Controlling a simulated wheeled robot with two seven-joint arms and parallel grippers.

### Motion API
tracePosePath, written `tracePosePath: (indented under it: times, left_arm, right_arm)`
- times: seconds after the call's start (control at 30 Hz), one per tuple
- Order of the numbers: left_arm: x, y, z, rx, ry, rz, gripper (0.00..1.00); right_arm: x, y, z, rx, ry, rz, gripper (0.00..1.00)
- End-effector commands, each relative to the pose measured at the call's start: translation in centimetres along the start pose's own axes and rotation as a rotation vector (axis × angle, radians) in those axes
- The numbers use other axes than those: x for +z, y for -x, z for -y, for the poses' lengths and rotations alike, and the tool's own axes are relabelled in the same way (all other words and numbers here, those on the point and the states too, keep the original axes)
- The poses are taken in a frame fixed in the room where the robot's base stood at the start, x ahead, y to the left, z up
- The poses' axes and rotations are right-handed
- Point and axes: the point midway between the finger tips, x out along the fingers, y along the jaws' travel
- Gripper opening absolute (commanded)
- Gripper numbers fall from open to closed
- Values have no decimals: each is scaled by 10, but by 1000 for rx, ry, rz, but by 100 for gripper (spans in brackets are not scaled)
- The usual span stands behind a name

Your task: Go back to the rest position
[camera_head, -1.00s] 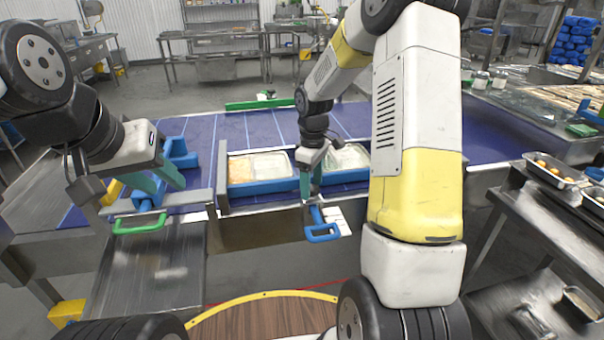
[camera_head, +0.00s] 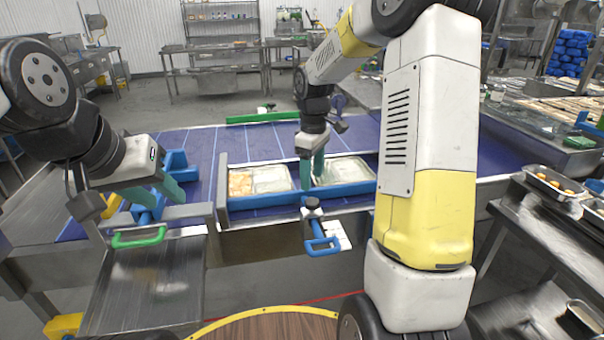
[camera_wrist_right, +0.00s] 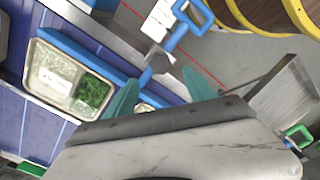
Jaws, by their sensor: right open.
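My right gripper (camera_head: 312,172) is open in the head view, its teal fingers above the blue rail just behind a blue-handled tool (camera_head: 322,246). In the right wrist view, the teal fingers (camera_wrist_right: 160,94) are spread wide with nothing gripped, and the blue handle (camera_wrist_right: 178,38) lies beyond them. My left gripper (camera_head: 157,195) is at the left of the head view, its teal fingers apart and apparently empty. It is above and behind a green-handled tool (camera_head: 139,238).
Compartment trays (camera_head: 255,193) sit along the blue conveyor (camera_head: 205,150). The right wrist view shows one tray (camera_wrist_right: 42,92) with white and green food. A side table (camera_head: 540,225) with metal pans stands at right. A metal chute (camera_head: 150,285) slopes at lower left.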

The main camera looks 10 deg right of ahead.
Motion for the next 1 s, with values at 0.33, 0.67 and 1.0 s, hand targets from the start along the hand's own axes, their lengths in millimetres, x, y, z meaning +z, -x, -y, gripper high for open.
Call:
tracePosePath:
  times: [0.33,0.67,1.0]
  left_arm:
    - [0,0,0,0,0,0,36]
    - [0,0,0,0,0,0,36]
    - [0,0,0,0,0,0,36]
  right_arm:
    - [4,13,6,18,-30,-17,63]
    - [54,101,77,119,-347,-202,63]
    - [111,137,165,117,-700,-473,63]
